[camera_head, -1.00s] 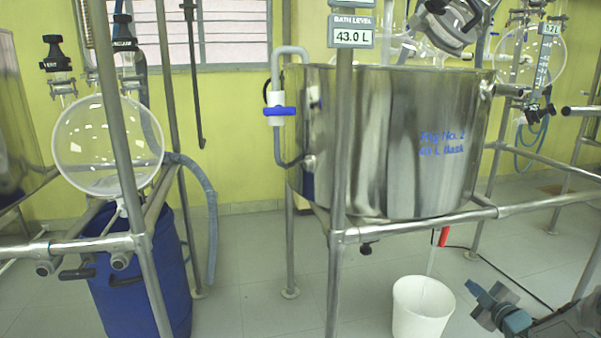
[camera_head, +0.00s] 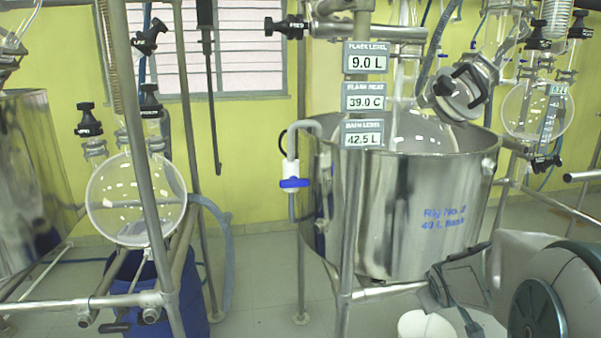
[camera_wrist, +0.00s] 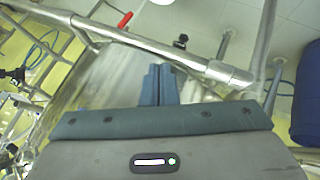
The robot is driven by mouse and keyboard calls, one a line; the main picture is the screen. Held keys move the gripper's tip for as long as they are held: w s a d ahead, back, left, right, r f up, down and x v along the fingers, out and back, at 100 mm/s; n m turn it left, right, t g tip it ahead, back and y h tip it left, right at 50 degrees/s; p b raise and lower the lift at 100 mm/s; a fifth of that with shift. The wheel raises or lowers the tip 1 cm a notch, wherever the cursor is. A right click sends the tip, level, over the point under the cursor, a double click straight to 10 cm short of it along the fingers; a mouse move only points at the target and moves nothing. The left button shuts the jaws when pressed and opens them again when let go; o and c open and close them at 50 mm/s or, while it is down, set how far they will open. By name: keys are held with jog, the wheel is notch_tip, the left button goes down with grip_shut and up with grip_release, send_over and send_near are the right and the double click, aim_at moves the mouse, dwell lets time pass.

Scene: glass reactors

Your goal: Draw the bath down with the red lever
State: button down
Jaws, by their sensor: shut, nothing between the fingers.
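The steel bath (camera_head: 400,240) stands in the frame at centre right in the head view, marked Rig No. 2. Its level display (camera_head: 362,134) reads 42.5 L. The red lever (camera_wrist: 125,19) shows in the wrist view near the top, by a steel frame rail. My gripper (camera_wrist: 158,86) is shut and empty in the wrist view, with its fingertips below and right of the lever, apart from it. In the head view my arm stands in front of the bath's lower right side, and the lever is not visible there.
A white bucket (camera_head: 426,326) stands on the floor below the bath, partly hidden. A frame rail (camera_wrist: 150,45) crosses beyond my fingertips, with a black knob (camera_wrist: 180,41) beyond it. A blue drum (camera_head: 190,295) stands at the left. A round flask (camera_head: 418,130) sits in the bath.

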jog(key=s+a+r+m+g+y+p, duration=0.1)
jog(key=s+a+r+p, duration=0.4)
jog(key=s, duration=0.5)
jog(key=s+a+r+m+g+y+p, duration=0.2)
jog(key=s+a+r+p, duration=0.4)
jog(key=s+a+r, duration=0.3)
jog(key=shift+s+a+m+g, duration=0.65)
jog(key=shift+s+m+g, duration=0.05)
jog(key=shift+s+g, duration=0.4)
jog(key=c, duration=1.3)
grip_release()
jog(key=shift+w, duration=0.1)
jog(key=shift+c, duration=0.5)
